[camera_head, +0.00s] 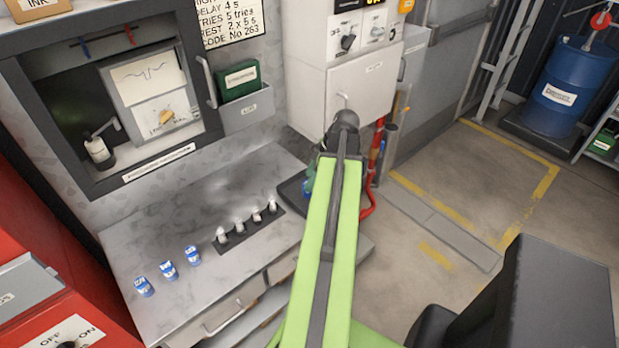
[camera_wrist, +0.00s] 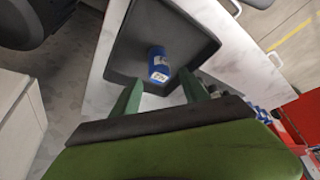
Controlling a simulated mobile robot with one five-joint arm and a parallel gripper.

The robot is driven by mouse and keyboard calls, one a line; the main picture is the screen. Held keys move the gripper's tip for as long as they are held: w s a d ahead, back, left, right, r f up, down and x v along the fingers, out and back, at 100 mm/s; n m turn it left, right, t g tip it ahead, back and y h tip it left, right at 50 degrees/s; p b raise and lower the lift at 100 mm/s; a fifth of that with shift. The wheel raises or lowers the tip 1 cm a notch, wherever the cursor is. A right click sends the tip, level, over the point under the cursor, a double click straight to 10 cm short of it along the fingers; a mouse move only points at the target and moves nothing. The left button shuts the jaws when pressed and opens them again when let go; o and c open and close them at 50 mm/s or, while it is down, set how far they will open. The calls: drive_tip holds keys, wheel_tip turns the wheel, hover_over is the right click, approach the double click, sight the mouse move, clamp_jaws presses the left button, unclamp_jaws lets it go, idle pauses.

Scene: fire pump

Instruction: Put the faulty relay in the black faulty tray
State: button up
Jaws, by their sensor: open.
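A blue relay with a white label (camera_wrist: 158,64) is in the black tray (camera_wrist: 200,60) in the wrist view. In the head view the tray (camera_head: 291,190) shows only in part at the bench's right end, because my arm covers the rest. Three more blue relays (camera_head: 168,270) stand in a row on the bench's left front in the head view.
A dark strip (camera_head: 252,229) with several pale-topped pieces lies on the bench (camera_head: 150,235) left of the tray. A grey control cabinet (camera_head: 345,92) stands behind my arm. Red hose (camera_head: 370,185) hangs beside the bench's right end. A red cabinet (camera_head: 70,315) is at left.

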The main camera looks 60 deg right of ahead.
drive_tip(key=p+v, duration=0.8)
drive_tip(key=v, duration=0.2)
drive_tip(key=shift+r, duration=0.2)
drive_tip(key=shift+s, duration=0.1)
